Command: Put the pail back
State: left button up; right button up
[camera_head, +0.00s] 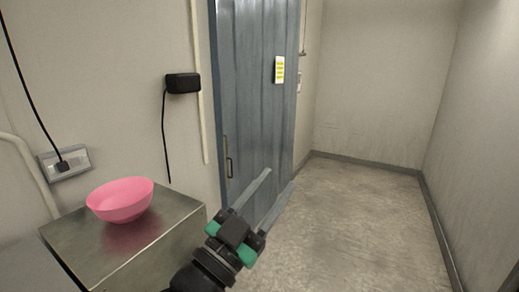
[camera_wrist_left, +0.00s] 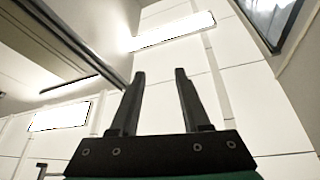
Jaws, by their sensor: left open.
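I see no clear pail in either view. A pink open bowl (camera_head: 121,200) sits upright on top of a metal cabinet (camera_head: 165,232) at the left of the head view. My left gripper (camera_head: 280,177) is to the right of the cabinet, apart from the bowl, with its two long fingers spread in front of the blue-grey door. In the left wrist view the gripper (camera_wrist_left: 160,73) is open with nothing between its fingers. My right gripper is in neither view.
A blue-grey door (camera_head: 255,95) with a handle (camera_head: 229,158) stands behind the gripper. A black box (camera_head: 183,83) with a hanging cable and a socket (camera_head: 64,162) are on the left wall. The concrete floor (camera_head: 365,220) at the right is clear.

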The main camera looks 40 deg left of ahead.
pick_arm(q)
jog(key=s+d+r+n+t+h, duration=0.2)
jog(key=s+d+r, duration=0.4)
jog(key=s+r, duration=0.4)
notch_tip(320, 180, up, 4)
jog(key=t+h, duration=0.1)
jog(key=t, duration=0.1)
jog(key=shift+s+d+f+t, duration=0.2)
jog(key=shift+s+d+t, duration=0.1)
jog(key=shift+s+t, duration=0.1)
jog(key=shift+w, duration=0.1)
